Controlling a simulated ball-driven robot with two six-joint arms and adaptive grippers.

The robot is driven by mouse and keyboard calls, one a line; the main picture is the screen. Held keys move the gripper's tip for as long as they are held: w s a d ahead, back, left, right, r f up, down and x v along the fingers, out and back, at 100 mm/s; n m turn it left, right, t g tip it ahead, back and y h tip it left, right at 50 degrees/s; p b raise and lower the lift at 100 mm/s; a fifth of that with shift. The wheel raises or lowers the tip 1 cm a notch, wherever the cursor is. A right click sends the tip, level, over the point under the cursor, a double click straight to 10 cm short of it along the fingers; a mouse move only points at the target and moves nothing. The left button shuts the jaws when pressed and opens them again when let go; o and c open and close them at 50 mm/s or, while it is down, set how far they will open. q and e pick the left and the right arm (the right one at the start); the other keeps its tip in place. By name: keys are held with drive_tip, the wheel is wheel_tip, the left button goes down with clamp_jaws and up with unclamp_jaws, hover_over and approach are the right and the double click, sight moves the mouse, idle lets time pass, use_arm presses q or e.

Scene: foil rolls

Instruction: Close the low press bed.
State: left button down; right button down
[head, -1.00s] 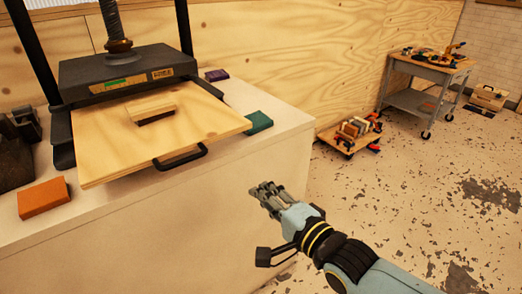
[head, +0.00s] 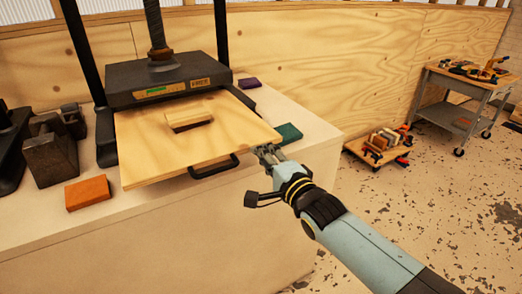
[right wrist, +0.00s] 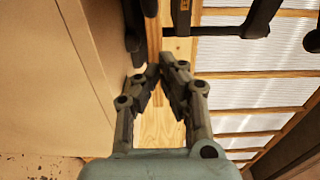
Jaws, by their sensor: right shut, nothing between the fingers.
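The low press bed (head: 150,150) is a light wooden board pulled out toward me from under the dark press head (head: 168,84). A black bar handle (head: 214,166) is fixed on its front edge, and a small wooden block (head: 188,119) lies on top. My right gripper (head: 266,152) is at the board's front right corner, a little right of the handle. Its fingers are shut and empty. In the right wrist view the fingertips (right wrist: 161,74) come together; whether they touch the board cannot be told. My left gripper is not in view.
On the white bench are an orange block (head: 88,193) at the left, a green block (head: 288,134) just behind my right gripper and a purple block (head: 250,83) farther back. Dark weights (head: 50,155) stand at the far left.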

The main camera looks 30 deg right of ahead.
drive_tip(key=shift+w, duration=0.6)
